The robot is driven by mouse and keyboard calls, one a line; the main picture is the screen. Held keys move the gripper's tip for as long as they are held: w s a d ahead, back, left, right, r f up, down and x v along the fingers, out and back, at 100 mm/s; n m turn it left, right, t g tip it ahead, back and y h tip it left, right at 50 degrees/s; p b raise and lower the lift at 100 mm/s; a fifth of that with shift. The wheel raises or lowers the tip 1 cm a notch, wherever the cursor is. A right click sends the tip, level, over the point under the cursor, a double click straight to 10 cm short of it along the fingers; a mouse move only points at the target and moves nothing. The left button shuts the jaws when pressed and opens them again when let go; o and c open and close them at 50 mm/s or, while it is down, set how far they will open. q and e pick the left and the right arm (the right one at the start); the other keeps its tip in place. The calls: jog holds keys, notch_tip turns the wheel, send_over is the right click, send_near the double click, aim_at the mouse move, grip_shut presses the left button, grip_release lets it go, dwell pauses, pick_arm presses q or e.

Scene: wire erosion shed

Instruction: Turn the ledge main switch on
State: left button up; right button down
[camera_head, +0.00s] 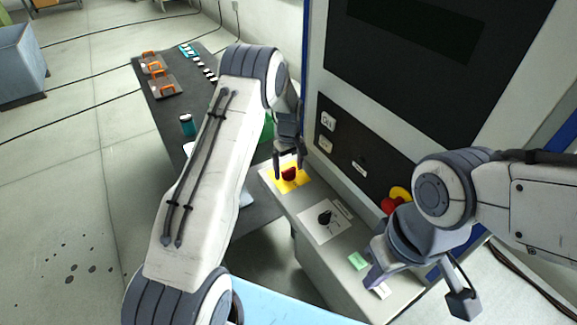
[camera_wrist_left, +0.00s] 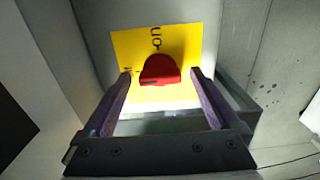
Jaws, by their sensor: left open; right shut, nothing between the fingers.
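The ledge main switch is a red rotary knob (camera_head: 289,174) on a yellow plate (camera_head: 304,184), set on the grey ledge. My left gripper (camera_head: 288,158) is at the knob, pointing down at it. In the left wrist view the red knob (camera_wrist_left: 160,70) shows between the tips of the open left fingers (camera_wrist_left: 160,76), with a gap on each side. The yellow plate (camera_wrist_left: 131,46) there bears the word "on" beyond the knob. My right gripper (camera_head: 461,300) is shut and empty at the lower right, away from the red knob.
On the ledge (camera_head: 290,206) are a black knob on a white plate (camera_head: 311,227), a green piece (camera_head: 358,261) and a white piece (camera_head: 382,291). The upright cabinet panel has white buttons (camera_head: 327,121) and a red-and-yellow knob (camera_head: 397,196). A dark table (camera_head: 165,113) with orange-handled items stands left.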

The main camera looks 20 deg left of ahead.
pick_arm(q)
jog(key=c, duration=1.4)
jog(key=m+b, duration=0.2)
jog(key=m, duration=0.1)
jog(key=shift+f+b, duration=0.1)
jog(key=shift+b, duration=0.2)
jog(key=m+b, duration=0.2)
jog(key=m, duration=0.2)
jog(key=shift+w+m, duration=0.1)
jog(key=shift+m, duration=0.3)
jog(key=m+b, duration=0.2)
jog(key=m, duration=0.3)
jog(key=shift+r+m+b, duration=0.2)
jog(key=shift+m+b, duration=0.15)
jog(key=shift+m, duration=2.15)
